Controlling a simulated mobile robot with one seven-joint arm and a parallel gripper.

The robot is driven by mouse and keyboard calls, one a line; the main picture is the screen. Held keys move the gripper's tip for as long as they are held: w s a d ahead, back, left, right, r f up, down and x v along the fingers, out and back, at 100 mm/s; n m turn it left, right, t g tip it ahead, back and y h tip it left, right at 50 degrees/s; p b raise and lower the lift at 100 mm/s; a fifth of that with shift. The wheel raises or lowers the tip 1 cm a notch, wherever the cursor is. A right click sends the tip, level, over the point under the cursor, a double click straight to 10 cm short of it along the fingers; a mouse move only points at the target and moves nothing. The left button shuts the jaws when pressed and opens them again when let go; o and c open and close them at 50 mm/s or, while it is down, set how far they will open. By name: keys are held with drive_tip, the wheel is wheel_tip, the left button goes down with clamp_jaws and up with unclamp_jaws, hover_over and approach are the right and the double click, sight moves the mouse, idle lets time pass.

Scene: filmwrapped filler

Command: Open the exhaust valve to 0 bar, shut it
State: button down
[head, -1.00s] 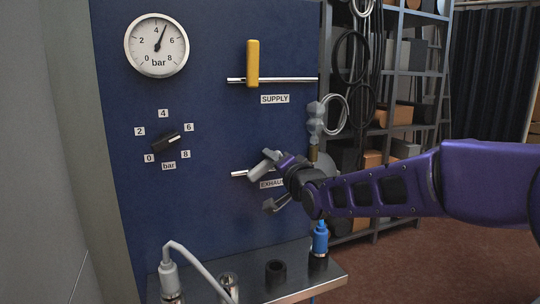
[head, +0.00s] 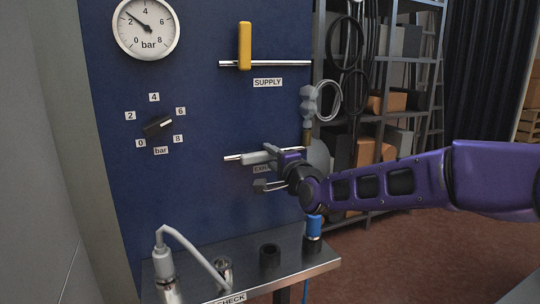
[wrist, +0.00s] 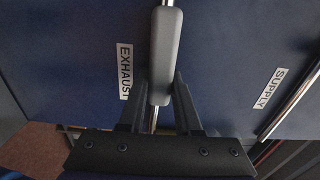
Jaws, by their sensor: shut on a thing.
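The grey exhaust valve handle (head: 257,158) lies roughly level, along its pipe, on the blue panel. In the wrist view the grey handle (wrist: 166,50) is lined up with the pipe, beside the EXHAUST label (wrist: 125,72). My gripper (head: 277,158) is shut on the handle near its right end; its two dark fingers also show either side of the handle in the wrist view (wrist: 160,88). The gauge (head: 147,27) needle points up-left, between 2 and 4 bar. My gripper partly covers the exhaust label in the head view.
The yellow supply handle (head: 244,46) stands upright across its pipe. A black dial knob (head: 158,126) sits left on the panel. Below is a metal shelf (head: 250,279) with fittings and a hose. A storage rack (head: 383,60) stands behind at right.

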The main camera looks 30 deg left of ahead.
idle(0.3)
drive_tip(key=c, duration=0.6)
unclamp_jaws()
drive_tip(key=p+v, duration=0.5)
drive_tip(key=v, duration=1.2)
drive_tip(key=shift+d, duration=0.2)
